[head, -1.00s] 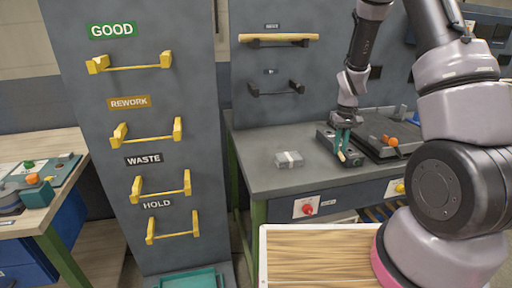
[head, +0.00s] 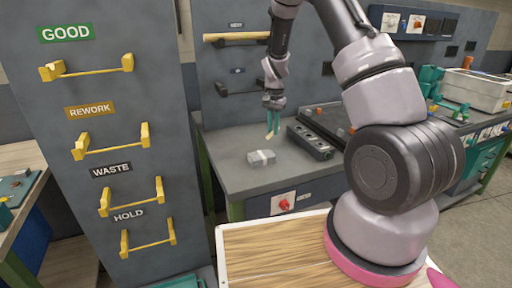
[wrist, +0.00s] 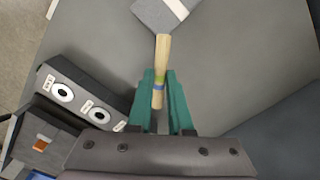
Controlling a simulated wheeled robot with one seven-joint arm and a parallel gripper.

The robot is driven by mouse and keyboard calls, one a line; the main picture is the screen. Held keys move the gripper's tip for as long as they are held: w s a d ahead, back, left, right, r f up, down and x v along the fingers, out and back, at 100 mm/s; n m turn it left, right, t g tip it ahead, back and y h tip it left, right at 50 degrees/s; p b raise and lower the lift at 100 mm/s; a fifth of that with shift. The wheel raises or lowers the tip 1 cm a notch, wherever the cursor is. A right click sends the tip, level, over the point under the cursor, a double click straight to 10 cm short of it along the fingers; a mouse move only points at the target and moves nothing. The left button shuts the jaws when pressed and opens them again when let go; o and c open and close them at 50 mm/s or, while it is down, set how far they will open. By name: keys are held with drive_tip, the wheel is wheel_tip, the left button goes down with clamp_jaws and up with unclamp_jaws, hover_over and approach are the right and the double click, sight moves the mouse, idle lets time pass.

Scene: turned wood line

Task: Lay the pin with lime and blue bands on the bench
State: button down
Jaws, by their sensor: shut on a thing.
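My gripper (head: 274,122) is shut on a pale wooden pin (wrist: 162,52). In the wrist view the pin sits between the two green fingers (wrist: 163,100), with a lime band and a blue band near the fingertips. Its bare end sticks out past the fingers. In the head view the pin (head: 269,135) points downward over the grey bench (head: 225,150); I cannot tell how far its tip is from the top.
A grey block with a pale stripe (head: 261,158) lies on the bench left of the pin. A dark block with round sockets (head: 311,142) stands to the right, beside a dark tray. Bare bench top lies around the grey block. A rack panel (head: 60,150) stands at left.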

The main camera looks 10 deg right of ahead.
sight(257, 146)
drive_tip(key=w+a+r+m, duration=0.2)
drive_tip(key=w+a+m, duration=0.3)
drive_tip(key=w+m, duration=0.15)
drive_tip(key=shift+m, duration=0.65)
drive_tip(key=f, duration=0.9)
drive_tip(key=shift+s+a+f, duration=0.15)
drive_tip(key=shift+s+f, duration=0.1)
drive_tip(key=shift+f, duration=0.05)
drive_tip(key=shift+f, duration=0.15)
drive_tip(key=c, duration=0.8)
unclamp_jaws()
drive_tip(key=shift+c, duration=0.2)
